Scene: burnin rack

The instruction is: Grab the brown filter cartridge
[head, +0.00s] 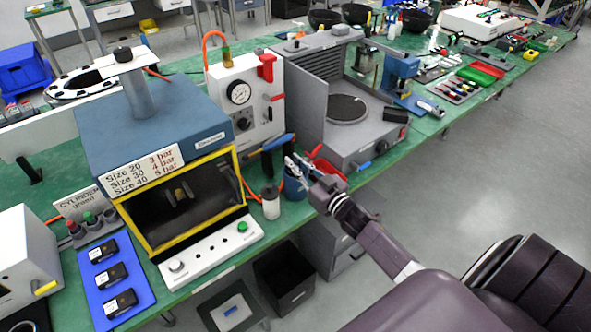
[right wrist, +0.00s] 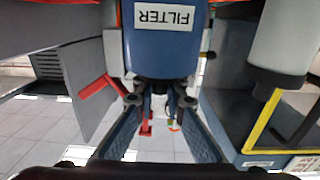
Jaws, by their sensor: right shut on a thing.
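My right gripper (head: 322,192) reaches in from the lower right, at the front edge of the green bench. In the right wrist view a blue container labelled FILTER (right wrist: 160,52) fills the top middle. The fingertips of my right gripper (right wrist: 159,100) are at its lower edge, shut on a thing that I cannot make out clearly. I cannot pick out a brown filter cartridge in either view. My left gripper is not in view.
The yellow-framed blue cabinet (head: 150,125) is further left. The grey machine (head: 345,115) is behind. A black bin (head: 284,279) is below the bench.

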